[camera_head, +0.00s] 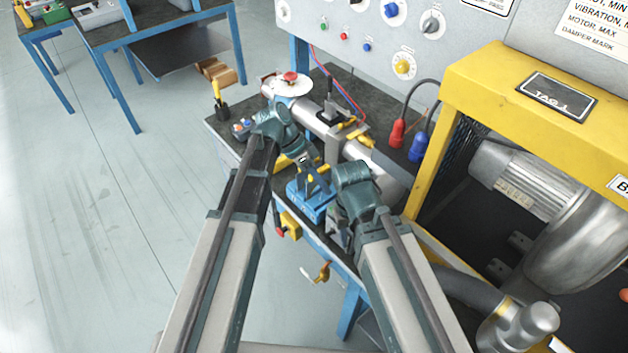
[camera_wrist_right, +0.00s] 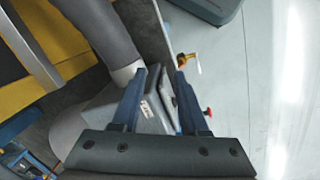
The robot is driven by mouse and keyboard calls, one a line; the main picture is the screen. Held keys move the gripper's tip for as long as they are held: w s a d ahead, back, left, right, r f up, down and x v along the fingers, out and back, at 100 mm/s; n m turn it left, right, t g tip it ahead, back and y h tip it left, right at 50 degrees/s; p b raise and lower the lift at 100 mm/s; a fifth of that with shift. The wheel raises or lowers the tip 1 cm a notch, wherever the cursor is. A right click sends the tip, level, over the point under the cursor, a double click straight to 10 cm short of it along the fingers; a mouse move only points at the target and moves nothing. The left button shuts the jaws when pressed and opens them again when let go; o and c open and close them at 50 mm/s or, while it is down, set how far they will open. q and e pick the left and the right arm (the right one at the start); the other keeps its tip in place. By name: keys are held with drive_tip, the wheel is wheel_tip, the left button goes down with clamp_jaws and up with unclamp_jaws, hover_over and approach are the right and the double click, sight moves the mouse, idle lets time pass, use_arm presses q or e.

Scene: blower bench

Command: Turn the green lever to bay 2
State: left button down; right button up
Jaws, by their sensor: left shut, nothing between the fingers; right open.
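I cannot make out a green lever in either view. A silver pipe (camera_head: 312,121) runs along the dark bench top, with a black upright handle (camera_head: 330,108) and yellow parts beside it. My left gripper (camera_head: 306,165) is shut and empty, low over the bench near the blue fixture (camera_head: 310,203); its wrist covers part of the pipe.
A yellow frame (camera_head: 447,110) with a motor (camera_head: 530,180) inside stands at the right. A grey panel (camera_head: 365,50) with knobs rises behind the bench. Red (camera_head: 397,133) and blue (camera_head: 418,147) plugs hang there. Floor at left is clear.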

use_arm(q)
drive_tip(key=shift+s+d+r, duration=0.1)
drive_tip(key=shift+s+d, duration=0.3)
drive_tip(key=shift+s, duration=0.4)
drive_tip(key=shift+s+d+r, duration=0.1)
drive_tip(key=shift+s+d, duration=0.3)
drive_tip(key=shift+s, duration=0.35)
drive_tip(key=s+n+t, duration=0.2)
drive_tip(key=n, duration=0.1)
drive_tip(key=shift+d+h, duration=0.2)
drive_tip(key=shift+h, duration=0.1)
